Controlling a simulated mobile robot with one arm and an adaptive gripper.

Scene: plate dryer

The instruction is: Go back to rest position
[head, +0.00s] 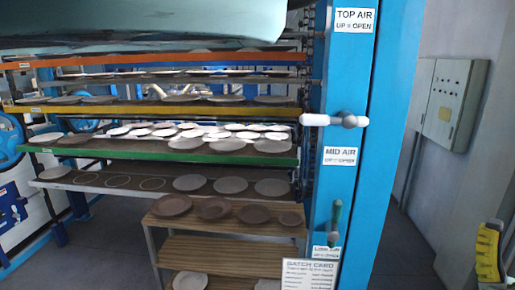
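My gripper is not in view, so its pose and fingers cannot be seen. The blue post (365,150) of the plate dryer stands right of centre in the head view. It carries a white-ended lever (318,120) that lies level above the MID AIR label (340,156). A green lever (336,222) points up above the lower air label (326,253). The TOP AIR label (355,20) is at the top of the post. Its lever is not visible.
Dryer shelves with orange, yellow and green (170,155) front edges hold many plates. A wooden rack (225,247) with brown plates stands below, beside a batch card (310,274). A grey wall cabinet (450,103) and a yellow object (488,252) are at right. Dark floor shows between.

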